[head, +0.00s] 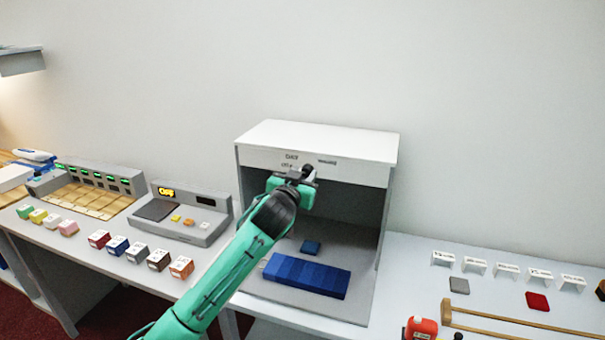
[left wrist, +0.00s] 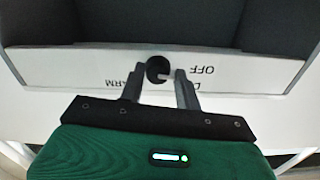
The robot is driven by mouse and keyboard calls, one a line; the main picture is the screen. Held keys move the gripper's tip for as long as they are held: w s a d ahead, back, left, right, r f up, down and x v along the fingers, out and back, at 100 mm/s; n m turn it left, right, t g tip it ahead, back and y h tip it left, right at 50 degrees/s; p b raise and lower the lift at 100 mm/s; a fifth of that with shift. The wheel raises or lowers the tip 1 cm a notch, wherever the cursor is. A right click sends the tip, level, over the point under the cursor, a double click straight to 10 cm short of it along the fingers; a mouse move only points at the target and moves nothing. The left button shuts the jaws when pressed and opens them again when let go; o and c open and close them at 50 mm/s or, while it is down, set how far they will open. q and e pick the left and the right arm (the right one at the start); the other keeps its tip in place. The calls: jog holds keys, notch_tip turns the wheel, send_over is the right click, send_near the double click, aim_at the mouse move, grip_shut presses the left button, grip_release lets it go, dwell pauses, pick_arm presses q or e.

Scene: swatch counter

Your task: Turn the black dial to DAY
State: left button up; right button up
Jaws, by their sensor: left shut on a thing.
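The black dial (head: 308,168) sits on the white front strip of the light booth (head: 330,143), under the labels DAY, OFF and a right-hand one that reads as WARM in the left wrist view. My left gripper (head: 301,175) is at the dial, its fingers shut on it. In the left wrist view the dial (left wrist: 156,69) shows dark between the two finger ends (left wrist: 158,80), with the labels upside down. A finger partly covers the DAY label there. I cannot tell clearly which label the dial points to. My right gripper is not in view.
Inside the booth lie a long blue block (head: 307,276) and a small blue piece (head: 311,247). A grey device reading OFF (head: 181,212) and several coloured cubes stand left. Small white label stands, a red swatch (head: 537,301) and a wooden frame lie right.

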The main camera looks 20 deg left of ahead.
pick_arm(q)
jog(key=shift+r+m+p, duration=0.2)
jog(key=shift+m+p, duration=0.4)
jog(key=shift+m, duration=0.2)
jog(key=m+p, duration=0.1)
jog(key=m, duration=0.1)
jog(key=shift+m+p, duration=0.35)
jog(key=shift+m, duration=0.05)
jog(key=shift+m+p, duration=1.25)
jog(key=shift+m, duration=0.95)
jog(key=o, duration=1)
jog(key=shift+f, duration=0.1)
jog(key=shift+s+a+b, duration=0.15)
jog(key=shift+s+b, duration=1.55)
jog(key=shift+s, duration=5.2)
